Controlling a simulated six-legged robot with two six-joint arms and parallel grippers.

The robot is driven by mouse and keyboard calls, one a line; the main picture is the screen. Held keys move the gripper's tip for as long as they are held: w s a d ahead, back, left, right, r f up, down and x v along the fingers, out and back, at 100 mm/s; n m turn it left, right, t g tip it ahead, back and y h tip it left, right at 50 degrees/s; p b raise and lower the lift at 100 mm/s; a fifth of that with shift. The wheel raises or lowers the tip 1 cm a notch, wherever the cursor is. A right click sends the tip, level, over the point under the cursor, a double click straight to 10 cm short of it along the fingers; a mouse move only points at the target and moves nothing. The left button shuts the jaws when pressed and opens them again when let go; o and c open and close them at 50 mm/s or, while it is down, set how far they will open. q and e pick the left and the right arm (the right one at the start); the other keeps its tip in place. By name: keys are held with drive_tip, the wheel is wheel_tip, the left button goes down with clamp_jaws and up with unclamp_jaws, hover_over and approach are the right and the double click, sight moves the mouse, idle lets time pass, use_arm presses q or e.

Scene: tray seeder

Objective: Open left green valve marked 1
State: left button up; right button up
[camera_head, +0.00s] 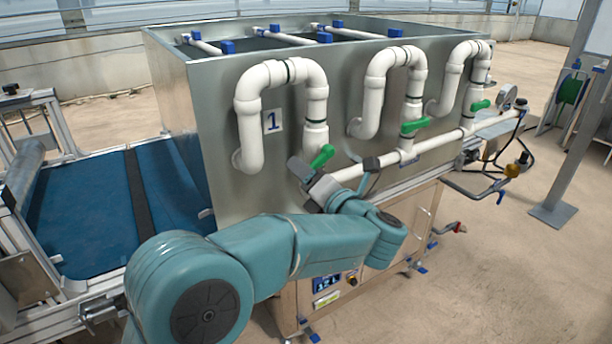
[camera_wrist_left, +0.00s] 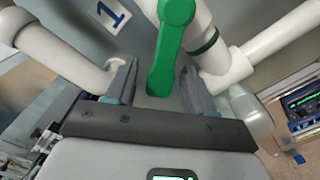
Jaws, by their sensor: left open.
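The left green valve handle (camera_head: 322,157) sits on the white pipe below the plate marked 1 (camera_head: 272,121), at the left end of the tank's front. My left gripper (camera_head: 312,177) is just below and beside it in the head view. In the left wrist view, the green handle (camera_wrist_left: 172,45) reaches down between the two fingers of my open left gripper (camera_wrist_left: 160,82). The fingers stand on either side of it with gaps visible, so it is not clamped. The plate marked 1 (camera_wrist_left: 109,14) shows at upper left there. My right gripper is not in view.
Two more green valves, a middle one (camera_head: 414,126) and a right one (camera_head: 481,105), sit along the white pipe run. The metal tank (camera_head: 215,130) stands close behind the pipes. A blue conveyor belt (camera_head: 90,225) lies at left. Open floor is at right.

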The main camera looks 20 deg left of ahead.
use_arm(q)
drive_tip(key=b+v, duration=0.1)
drive_tip(key=v, duration=1.5)
drive_tip(key=shift+s, duration=0.15)
drive_tip(key=shift+d, duration=0.15)
